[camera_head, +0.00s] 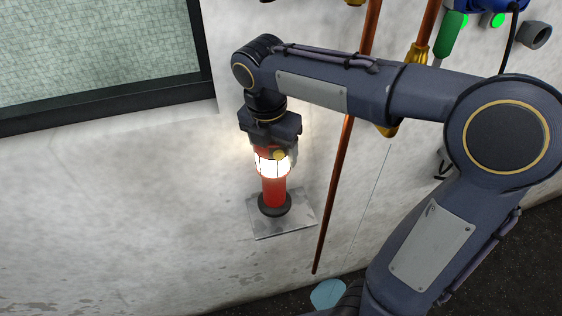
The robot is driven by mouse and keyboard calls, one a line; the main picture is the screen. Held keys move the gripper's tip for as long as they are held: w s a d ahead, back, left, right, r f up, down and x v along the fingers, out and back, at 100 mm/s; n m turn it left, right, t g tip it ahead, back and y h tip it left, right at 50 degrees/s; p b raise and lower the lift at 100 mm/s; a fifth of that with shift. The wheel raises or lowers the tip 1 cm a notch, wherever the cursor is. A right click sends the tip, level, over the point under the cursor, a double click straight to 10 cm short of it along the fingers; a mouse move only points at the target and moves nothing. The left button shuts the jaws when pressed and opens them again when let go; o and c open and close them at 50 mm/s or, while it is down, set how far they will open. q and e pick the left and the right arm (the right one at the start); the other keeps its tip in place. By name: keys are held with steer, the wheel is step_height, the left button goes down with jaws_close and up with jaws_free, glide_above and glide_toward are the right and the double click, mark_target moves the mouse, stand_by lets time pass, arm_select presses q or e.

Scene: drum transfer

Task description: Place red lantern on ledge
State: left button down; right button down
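The red lantern (274,192) has a dark round base, a red body and a bright lit band near its top. It is upright over the grey metal ledge (298,222) on the wall, and its base appears to rest on the plate. My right gripper (272,146) points down at the lantern's top, at the end of the arm from the right. Its fingers are mostly hidden around the lantern's head, so I cannot tell whether they grip it. My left gripper is not in view.
A copper pipe (335,190) runs down the wall just right of the ledge. A dark-framed window (110,100) is at upper left. Green lights (497,20) and fittings are at upper right. The wall left of the ledge is clear.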

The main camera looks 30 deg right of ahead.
steer(key=shift+w+d+f, duration=0.1)
steer(key=shift+d+f, duration=0.55)
steer(key=shift+f, duration=0.15)
steer(key=shift+d+f, duration=0.2)
steer(key=shift+f, duration=1.65)
steer(key=shift+c, duration=1.3)
jaws_free()
steer(key=r, duration=0.4)
steer(key=a+r, duration=0.1)
steer(key=r, duration=0.3)
steer(key=s+r, duration=0.1)
steer(key=r, duration=0.3)
steer(key=shift+a, duration=0.25)
